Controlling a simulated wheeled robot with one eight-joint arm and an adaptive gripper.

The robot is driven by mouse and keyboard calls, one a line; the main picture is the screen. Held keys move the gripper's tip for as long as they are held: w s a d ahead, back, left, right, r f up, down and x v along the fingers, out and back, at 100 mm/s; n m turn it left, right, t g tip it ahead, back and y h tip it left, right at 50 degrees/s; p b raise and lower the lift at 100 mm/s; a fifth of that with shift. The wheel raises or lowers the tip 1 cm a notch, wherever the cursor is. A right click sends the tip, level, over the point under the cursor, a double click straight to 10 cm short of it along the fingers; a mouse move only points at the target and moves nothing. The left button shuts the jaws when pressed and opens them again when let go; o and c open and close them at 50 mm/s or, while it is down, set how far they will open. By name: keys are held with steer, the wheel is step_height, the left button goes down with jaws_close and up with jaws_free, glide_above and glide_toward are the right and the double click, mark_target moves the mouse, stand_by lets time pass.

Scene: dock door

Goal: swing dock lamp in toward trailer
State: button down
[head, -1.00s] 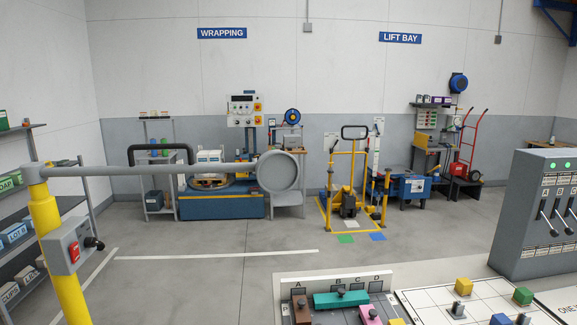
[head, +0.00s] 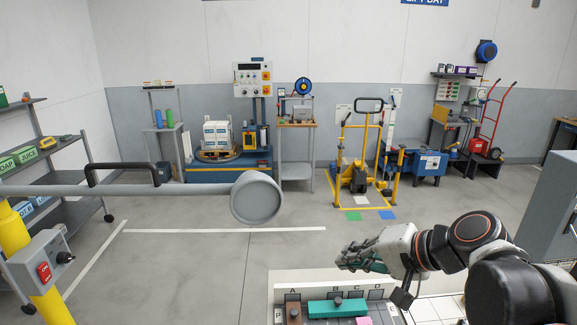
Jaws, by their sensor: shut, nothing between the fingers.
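The dock lamp is a round grey head (head: 257,197) at the end of a long grey horizontal arm (head: 150,190). A black grab handle (head: 124,167) stands up from the arm. The arm comes from a yellow post (head: 47,300) at the left, which carries a grey switch box (head: 42,268) with a red switch and a black knob. My gripper (head: 345,261) is at the lower right, pointing left, with its fingers shut and empty. It is well to the right of the lamp head and not touching it.
A board with lettered slots and coloured blocks (head: 337,307) lies below my gripper. A grey lever cabinet (head: 553,210) stands at the right edge. A shelf rack (head: 70,180) is at the left. The floor (head: 200,260) between the post and the board is open.

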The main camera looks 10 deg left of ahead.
steer(key=w+a+r+m+y+p, duration=0.2)
steer(key=w+a+r+y+p, duration=0.5)
steer(key=w+r, duration=0.25)
steer(key=s+a, duration=0.1)
steer(key=a, duration=0.9)
steer(key=shift+r+b, duration=0.35)
steer(key=shift+b, duration=0.1)
steer(key=shift+s+d, duration=0.1)
steer(key=shift+s, duration=0.1)
